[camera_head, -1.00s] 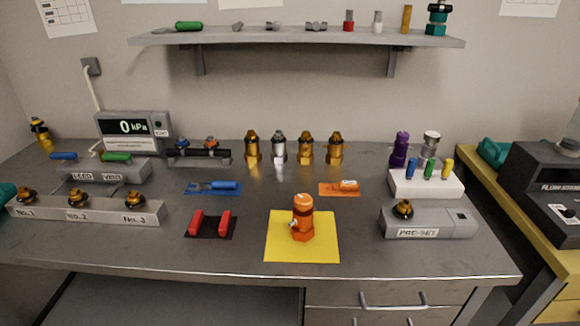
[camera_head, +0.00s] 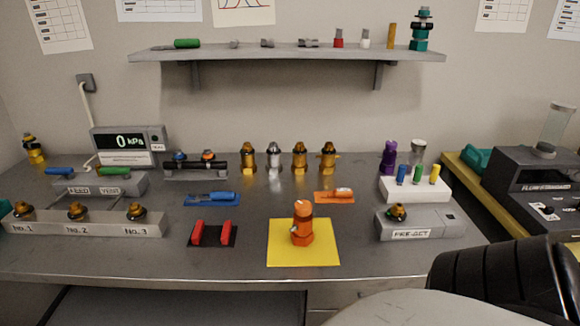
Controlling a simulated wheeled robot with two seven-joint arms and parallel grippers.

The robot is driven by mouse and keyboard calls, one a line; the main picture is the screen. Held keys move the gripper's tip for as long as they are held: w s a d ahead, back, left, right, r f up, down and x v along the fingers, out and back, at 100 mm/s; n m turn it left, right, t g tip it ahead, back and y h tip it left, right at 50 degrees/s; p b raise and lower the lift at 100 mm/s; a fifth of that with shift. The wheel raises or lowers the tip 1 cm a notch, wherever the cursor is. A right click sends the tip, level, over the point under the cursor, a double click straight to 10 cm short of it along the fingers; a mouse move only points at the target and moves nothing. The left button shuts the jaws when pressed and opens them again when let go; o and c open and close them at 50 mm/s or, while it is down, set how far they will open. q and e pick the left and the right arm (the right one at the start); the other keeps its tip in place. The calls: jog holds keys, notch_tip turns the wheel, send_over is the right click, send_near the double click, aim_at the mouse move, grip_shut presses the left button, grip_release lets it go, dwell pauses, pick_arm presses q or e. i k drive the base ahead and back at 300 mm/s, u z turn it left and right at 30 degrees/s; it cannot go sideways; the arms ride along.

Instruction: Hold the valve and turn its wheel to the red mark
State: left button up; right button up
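An orange valve (camera_head: 302,226) stands upright on a yellow mat (camera_head: 280,256) near the front middle of the bench. A small metallic part shows on its left side and a pale mark on its top. I cannot make out a wheel or a red mark on it. A part of my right arm enters at the bottom right, apart from the valve. No fingers of my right gripper show. My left gripper is outside the picture.
A grey block labelled PRE-SET (camera_head: 415,224) is right of the mat. Red-jawed holder (camera_head: 213,234) is at its left. Several brass and silver valves (camera_head: 274,158) stand behind. A numbered rack (camera_head: 100,226) is at far left. A shelf (camera_head: 290,52) hangs above.

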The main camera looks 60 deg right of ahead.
aim_at(303, 208)
jog(key=k, duration=1.05)
jog(key=z, duration=1.25)
jog(key=i, duration=0.5)
